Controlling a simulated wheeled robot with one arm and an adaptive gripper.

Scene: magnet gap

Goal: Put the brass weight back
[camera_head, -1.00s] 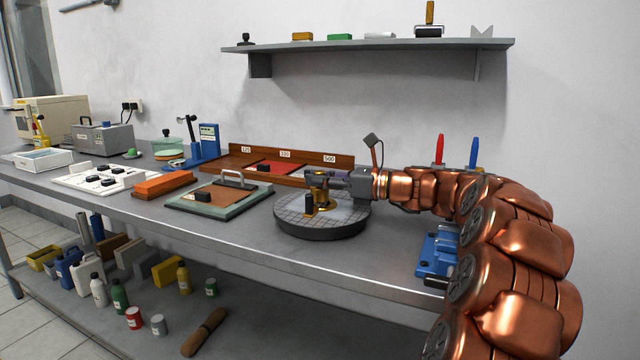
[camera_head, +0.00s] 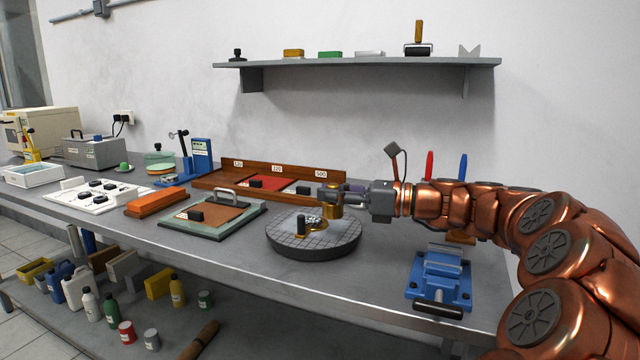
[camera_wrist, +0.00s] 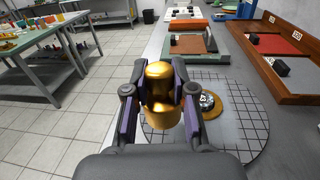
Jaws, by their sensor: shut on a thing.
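The brass weight (camera_head: 330,203) is a shiny gold cylinder with a narrower waist. My gripper (camera_wrist: 160,96) is shut on it; in the wrist view the weight (camera_wrist: 160,74) sits between the two purple-padded fingers. It is held above the right back part of a round grey grid-marked plate (camera_head: 290,240). On that plate lies a flat brass disc (camera_wrist: 216,111) with a small silvery piece (camera_wrist: 207,101) on it, now uncovered. A small dark block (camera_head: 301,225) stands at the disc's left. The weight's underside is hidden.
A green-edged board (camera_head: 240,223) with a handle lies left of the round plate. A wooden tray (camera_head: 213,181) with numbered sections is behind. A blue vise (camera_head: 440,280) stands at right. A wall shelf (camera_head: 360,64) hangs above. Bare bench lies in front.

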